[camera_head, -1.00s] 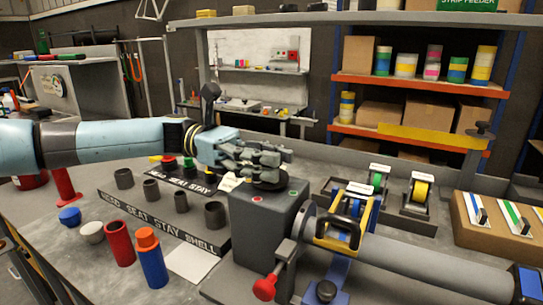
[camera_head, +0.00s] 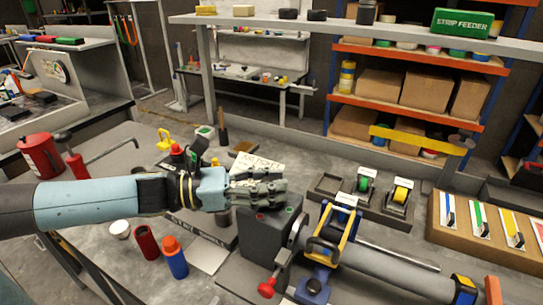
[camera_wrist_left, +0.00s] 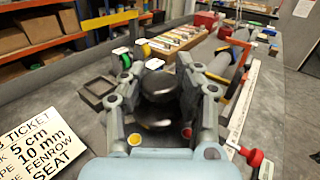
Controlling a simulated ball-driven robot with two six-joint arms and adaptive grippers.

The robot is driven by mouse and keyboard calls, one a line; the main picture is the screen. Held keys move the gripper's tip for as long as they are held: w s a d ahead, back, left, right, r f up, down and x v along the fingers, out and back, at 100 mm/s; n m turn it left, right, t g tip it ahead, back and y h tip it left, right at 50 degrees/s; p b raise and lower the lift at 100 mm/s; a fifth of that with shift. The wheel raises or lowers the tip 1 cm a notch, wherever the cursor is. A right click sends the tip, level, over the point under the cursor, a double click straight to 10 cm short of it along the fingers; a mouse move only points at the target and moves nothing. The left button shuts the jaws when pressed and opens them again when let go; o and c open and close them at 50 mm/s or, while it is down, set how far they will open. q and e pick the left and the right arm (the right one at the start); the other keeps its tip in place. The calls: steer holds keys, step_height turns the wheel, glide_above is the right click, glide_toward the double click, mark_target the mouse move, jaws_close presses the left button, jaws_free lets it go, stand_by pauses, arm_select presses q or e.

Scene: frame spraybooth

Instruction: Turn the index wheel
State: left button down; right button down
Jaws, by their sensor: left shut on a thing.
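A dark round knob, which I take for the index wheel (camera_wrist_left: 160,100), sits between the two fingers of my left gripper (camera_wrist_left: 160,92) in the left wrist view. The fingers are shut on it, one on each side. In the head view my left gripper (camera_head: 262,190) is over the top of a grey block (camera_head: 265,238) and mostly hides the wheel. My right gripper is not in view.
Red and blue cylinders (camera_head: 174,258) stand at front left. Tape rolls (camera_head: 400,195) and a box of strips (camera_head: 490,225) lie right. A ticket card (camera_head: 262,163) stands behind.

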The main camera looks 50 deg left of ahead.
arm_select(q)
steer(key=n+t+y+p, duration=0.1)
steer(key=y, duration=0.1)
steer(key=n+t+y+p, duration=0.1)
steer(key=shift+r+n+y+p, duration=0.2)
steer(key=shift+n+y+p, duration=0.15)
steer(key=shift+n+y, duration=0.05)
steer(key=shift+f+n+t+y+p, duration=0.2)
steer(key=shift+n+t+y+p, duration=0.45)
steer(key=shift+n+y, duration=1.1)
steer(key=shift+m+y, duration=0.25)
steer(key=shift+y, duration=0.3)
steer(key=c, duration=0.9)
jaws_free()
steer(key=shift+s, duration=0.1)
steer(key=s+a, duration=0.1)
steer(key=s, duration=0.6)
steer(key=shift+s, duration=0.2)
steer(key=shift+f, duration=0.1)
